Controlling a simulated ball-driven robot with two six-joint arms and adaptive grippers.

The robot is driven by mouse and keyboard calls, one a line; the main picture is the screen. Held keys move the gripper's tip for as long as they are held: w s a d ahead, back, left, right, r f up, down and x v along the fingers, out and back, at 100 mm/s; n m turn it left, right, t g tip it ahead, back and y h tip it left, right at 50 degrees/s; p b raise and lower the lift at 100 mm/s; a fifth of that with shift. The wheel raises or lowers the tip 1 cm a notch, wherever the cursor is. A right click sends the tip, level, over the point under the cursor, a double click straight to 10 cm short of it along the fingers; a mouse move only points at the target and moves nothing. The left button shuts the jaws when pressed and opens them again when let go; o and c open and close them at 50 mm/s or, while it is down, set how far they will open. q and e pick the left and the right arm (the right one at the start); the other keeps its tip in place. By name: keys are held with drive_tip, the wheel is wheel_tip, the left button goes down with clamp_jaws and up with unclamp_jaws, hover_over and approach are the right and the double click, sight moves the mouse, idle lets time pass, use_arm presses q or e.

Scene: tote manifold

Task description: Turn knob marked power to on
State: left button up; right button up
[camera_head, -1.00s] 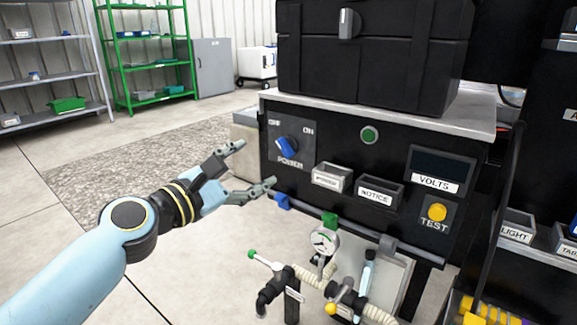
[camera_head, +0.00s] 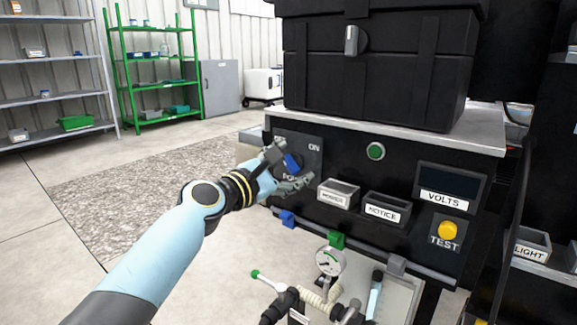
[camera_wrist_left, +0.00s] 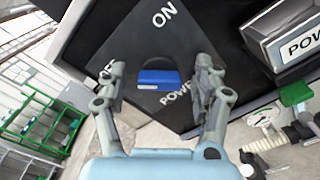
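The blue power knob (camera_head: 293,164) sits on a dark plate on the front of the black panel. In the left wrist view the blue knob (camera_wrist_left: 158,80) lies between my open fingers, with OFF to its left, ON above and POWER below right. The blue grip lies crosswise in that view, its left end toward the OFF label. My left gripper (camera_head: 286,168) is open in front of the plate and hides part of the knob and the POWER label. The left wrist view shows the fingers (camera_wrist_left: 160,88) either side of the knob, with no clear contact. My right gripper is not in view.
A black case (camera_head: 385,75) stands on top of the panel. Small bins (camera_head: 387,209), a green button (camera_head: 376,151), a display (camera_head: 447,183) and a yellow TEST button (camera_head: 447,230) are to the right. A gauge (camera_head: 330,261) with hoses stands below.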

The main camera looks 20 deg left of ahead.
use_arm(q)
drive_tip(key=c, duration=1.1)
